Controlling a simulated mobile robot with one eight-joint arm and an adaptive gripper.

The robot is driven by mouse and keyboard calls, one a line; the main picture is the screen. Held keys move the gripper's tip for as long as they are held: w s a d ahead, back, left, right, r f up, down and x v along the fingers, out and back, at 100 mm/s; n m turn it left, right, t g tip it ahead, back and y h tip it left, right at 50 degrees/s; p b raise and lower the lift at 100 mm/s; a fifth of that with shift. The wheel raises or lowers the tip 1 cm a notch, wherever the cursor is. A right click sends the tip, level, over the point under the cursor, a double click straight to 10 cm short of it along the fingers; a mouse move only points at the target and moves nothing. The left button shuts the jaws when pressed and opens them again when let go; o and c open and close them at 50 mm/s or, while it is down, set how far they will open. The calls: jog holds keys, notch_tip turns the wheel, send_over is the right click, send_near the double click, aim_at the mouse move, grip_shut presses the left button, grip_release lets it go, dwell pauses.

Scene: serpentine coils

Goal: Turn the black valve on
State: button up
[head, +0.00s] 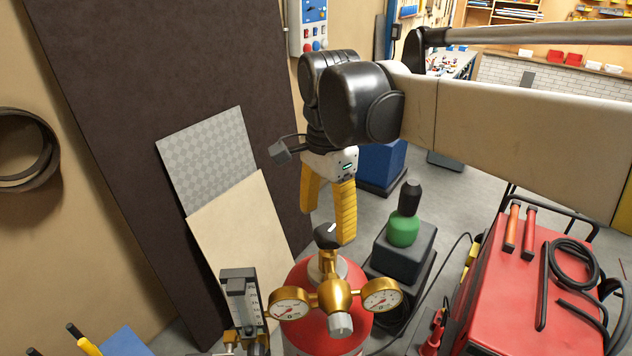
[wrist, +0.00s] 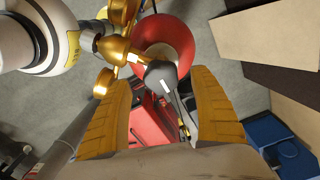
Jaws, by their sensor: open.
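The black valve (head: 326,237) is a small dark knob with a white mark, on top of the red gas cylinder (head: 300,278) above its brass fittings. It also shows in the wrist view (wrist: 158,74). My gripper (head: 327,226) has two ribbed yellow fingers and points down from above. It is open, and its fingertips are at about the height of the valve. In the wrist view the valve appears between the two fingers (wrist: 162,80), with a gap on each side. I cannot tell whether either finger touches it.
Two round gauges (head: 290,303) (head: 382,295) and a brass regulator (head: 334,294) sit in front of the valve. A green bottle (head: 404,229) stands on a dark box to the right. A red machine (head: 500,300) with cables is at right. A dark board (head: 130,120) leans at left.

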aim_at(326, 233)
notch_tip(326, 233, down, 3)
jog(key=shift+w+r, duration=0.1)
jog(key=shift+r, duration=0.05)
jog(key=shift+f, duration=0.65)
jog(key=c, duration=1.2)
